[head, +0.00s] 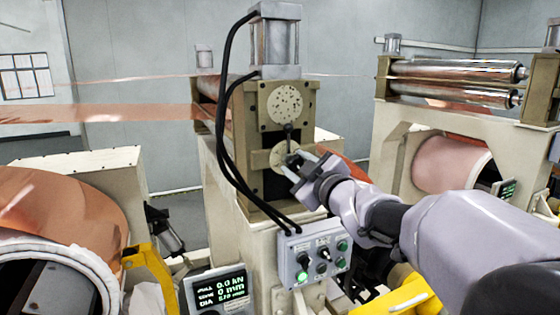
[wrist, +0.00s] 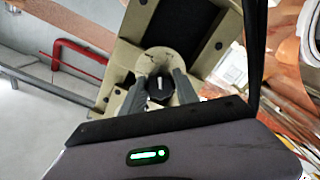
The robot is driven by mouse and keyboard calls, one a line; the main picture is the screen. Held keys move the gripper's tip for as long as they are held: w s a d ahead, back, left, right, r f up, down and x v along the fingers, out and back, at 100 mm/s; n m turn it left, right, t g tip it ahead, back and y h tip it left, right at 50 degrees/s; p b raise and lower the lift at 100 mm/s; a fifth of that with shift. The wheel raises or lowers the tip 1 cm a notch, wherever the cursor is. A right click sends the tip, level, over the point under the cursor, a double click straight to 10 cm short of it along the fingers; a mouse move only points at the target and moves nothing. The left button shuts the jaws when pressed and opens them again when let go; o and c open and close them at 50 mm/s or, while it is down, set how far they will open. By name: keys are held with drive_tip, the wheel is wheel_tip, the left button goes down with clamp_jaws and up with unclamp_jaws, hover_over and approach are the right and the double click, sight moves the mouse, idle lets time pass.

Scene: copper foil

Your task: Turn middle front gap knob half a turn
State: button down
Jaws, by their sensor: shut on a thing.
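The gap knob (wrist: 158,84) is black with a pale mark on its face, seen between my fingers in the wrist view. It sits in front of a round cream plate (wrist: 158,62) on the middle stand. My gripper (wrist: 160,92) is shut on it, one finger on each side. In the head view my gripper (head: 291,162) reaches from the right to the lower round plate (head: 278,155) on the stand's front. My fingers largely hide the knob there.
A speckled round plate (head: 285,104) and a cylinder (head: 275,42) are above. Black hoses (head: 226,120) run down the stand's left. A button box (head: 315,253) and a display (head: 218,290) are below. Copper rolls (head: 62,212) stand left and more rollers (head: 455,72) right.

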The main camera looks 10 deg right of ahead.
drive_tip(key=m+p, duration=0.1)
drive_tip(key=m, duration=0.5)
drive_tip(key=shift+p, duration=0.35)
drive_tip(key=shift+m, duration=0.3)
drive_tip(key=c, duration=0.9)
unclamp_jaws()
drive_tip(key=shift+c, duration=0.2)
drive_tip(key=shift+s, duration=0.1)
